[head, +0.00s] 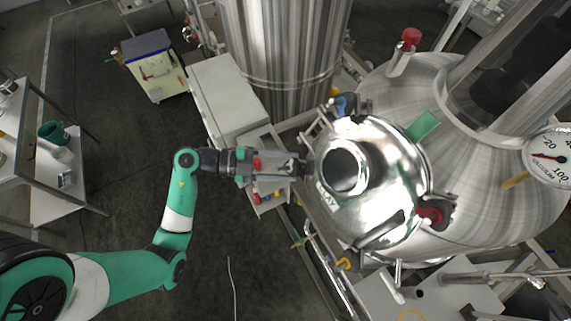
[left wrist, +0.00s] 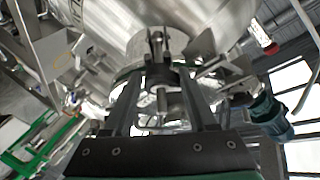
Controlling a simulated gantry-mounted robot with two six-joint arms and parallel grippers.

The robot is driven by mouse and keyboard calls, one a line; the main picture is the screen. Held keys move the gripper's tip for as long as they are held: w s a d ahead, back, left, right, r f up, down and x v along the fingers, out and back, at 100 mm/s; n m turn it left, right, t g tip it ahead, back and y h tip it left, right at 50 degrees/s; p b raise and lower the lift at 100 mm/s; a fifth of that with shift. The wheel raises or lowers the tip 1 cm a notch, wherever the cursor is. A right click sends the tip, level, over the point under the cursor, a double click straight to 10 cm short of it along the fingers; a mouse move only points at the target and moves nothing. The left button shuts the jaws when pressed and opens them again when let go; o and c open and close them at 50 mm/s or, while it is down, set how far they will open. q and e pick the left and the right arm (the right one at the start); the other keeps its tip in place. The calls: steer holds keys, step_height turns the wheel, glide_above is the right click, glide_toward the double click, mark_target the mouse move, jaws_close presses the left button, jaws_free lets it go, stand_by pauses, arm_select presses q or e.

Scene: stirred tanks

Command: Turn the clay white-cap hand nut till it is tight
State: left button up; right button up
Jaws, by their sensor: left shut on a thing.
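The shiny round lid (head: 385,165) on the tank carries a label ending in "LAY" near its left edge. My left gripper (head: 300,168) reaches in from the left and is shut on a hand nut at the lid's left rim. In the left wrist view, my two dark fingers (left wrist: 158,75) close around the nut, with a metal bolt shank (left wrist: 162,100) showing between them. The fingers largely hide the nut, and I cannot make out its white cap. My right gripper is not in view.
A blue-capped nut (head: 345,105) and a red-capped nut (head: 434,213) sit on the lid's rim. A large steel tank (head: 490,190) stands to the right, with a gauge (head: 551,158). Pipes and valves lie below the lid. Open floor lies left of the tank.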

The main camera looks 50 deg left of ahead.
arm_select(q)
steer(key=shift+w+r+m+g, duration=0.15)
steer(key=shift+m+g, duration=0.45)
steer(key=shift+m, duration=0.45)
steer(key=shift+s+r+m+g, duration=0.1)
steer(key=shift+m+g, duration=0.5)
steer(key=shift+m, duration=0.45)
steer(key=o, duration=1.1)
steer(key=b+v, duration=0.1)
steer(key=v, duration=1)
steer(key=shift+a+r, duration=0.1)
steer(key=shift+a, duration=0.25)
